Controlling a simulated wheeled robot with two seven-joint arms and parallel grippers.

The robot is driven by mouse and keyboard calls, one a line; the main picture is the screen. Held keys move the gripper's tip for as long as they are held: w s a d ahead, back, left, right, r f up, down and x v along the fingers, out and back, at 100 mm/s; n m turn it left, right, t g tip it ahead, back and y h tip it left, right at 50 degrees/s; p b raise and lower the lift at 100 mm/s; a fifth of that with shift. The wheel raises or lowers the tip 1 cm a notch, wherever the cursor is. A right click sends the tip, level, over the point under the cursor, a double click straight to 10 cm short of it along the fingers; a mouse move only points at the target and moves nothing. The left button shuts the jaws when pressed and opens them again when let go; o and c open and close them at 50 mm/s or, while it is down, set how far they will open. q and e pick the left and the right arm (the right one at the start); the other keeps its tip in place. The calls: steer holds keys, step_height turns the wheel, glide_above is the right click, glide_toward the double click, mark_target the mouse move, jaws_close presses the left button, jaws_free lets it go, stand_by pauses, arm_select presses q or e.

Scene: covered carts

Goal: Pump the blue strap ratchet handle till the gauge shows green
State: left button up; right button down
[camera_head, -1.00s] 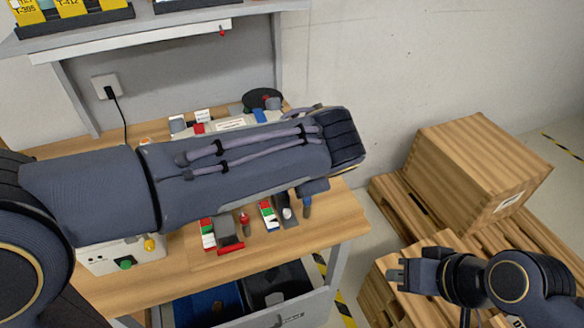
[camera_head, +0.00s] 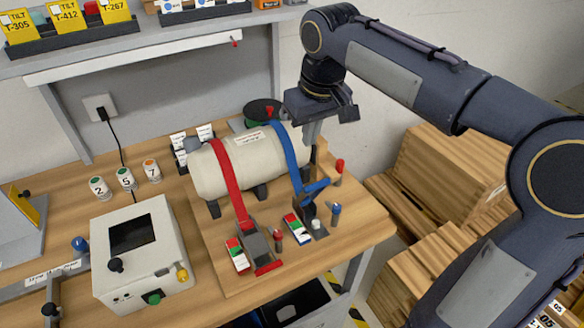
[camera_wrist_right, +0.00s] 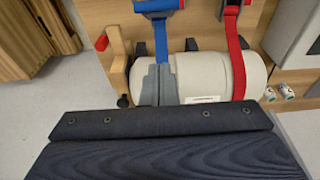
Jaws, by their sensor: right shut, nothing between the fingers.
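The blue strap (camera_head: 285,150) runs over a cream cylinder (camera_head: 215,172) on the workbench. Its ratchet (camera_head: 308,205), with a blue handle (camera_head: 316,186) tilted up, sits at the cylinder's front right. A small gauge (camera_head: 296,228) with green, white and red bands lies beside the ratchet; its reading is too small to tell. My right gripper (camera_head: 311,134) points down at the cylinder's right end, behind the handle and apart from it. In the right wrist view its shut, empty fingers (camera_wrist_right: 157,84) overlap the blue strap (camera_wrist_right: 161,40). My left gripper is out of view.
A red strap (camera_head: 229,180) with its own ratchet (camera_head: 257,243) and gauge (camera_head: 237,254) lies left of the blue one. A control box (camera_head: 140,258) stands at the front left. A shelf (camera_head: 150,38) hangs behind. Wooden crates (camera_head: 450,165) stand right of the bench.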

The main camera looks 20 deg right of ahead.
steer(key=f, duration=0.3)
steer(key=s+f, duration=0.1)
steer(key=f, duration=0.5)
steer(key=shift+s+d, duration=0.1)
steer(key=shift+s, duration=0.1)
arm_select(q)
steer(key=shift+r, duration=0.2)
arm_select(e)
steer(key=shift+s+f, duration=0.1)
steer(key=shift+s, duration=0.15)
